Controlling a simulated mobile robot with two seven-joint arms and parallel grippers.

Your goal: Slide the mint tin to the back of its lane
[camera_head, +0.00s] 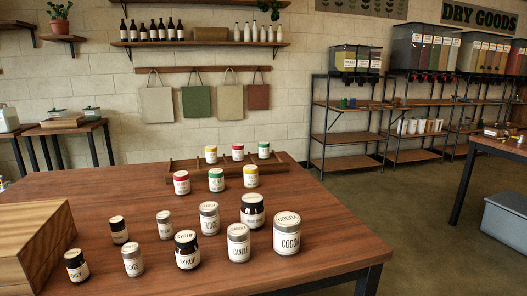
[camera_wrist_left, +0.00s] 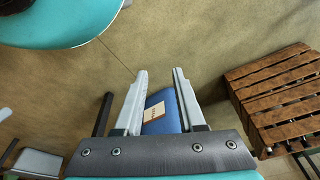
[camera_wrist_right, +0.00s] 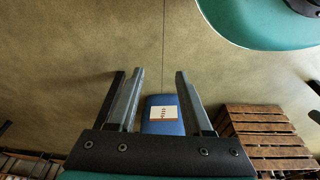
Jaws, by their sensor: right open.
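Several white tins with coloured lids stand by a low wooden rack (camera_head: 190,163) at the table's back. The nearer ones have a red lid (camera_head: 181,184), a green lid (camera_head: 216,182) and a yellow lid (camera_head: 250,177). The farther ones have yellow (camera_head: 211,156), red (camera_head: 238,152) and green (camera_head: 264,151) lids. Their labels are too small to read, so I cannot tell which is the mint tin. A jar on the near table (camera_head: 133,263) has a label ending like "NTS". My left gripper (camera_wrist_left: 160,71) and right gripper (camera_wrist_right: 160,72) are open and empty, away from the tins.
Several labelled jars stand on the front of the wooden table (camera_head: 110,195), including cocoa (camera_head: 287,238) and syrup (camera_head: 187,255). A wooden box (camera_head: 35,245) occupies the left. A blue labelled object (camera_wrist_right: 162,112) lies beyond my fingers in the wrist views, near a slatted wooden crate (camera_wrist_right: 260,135).

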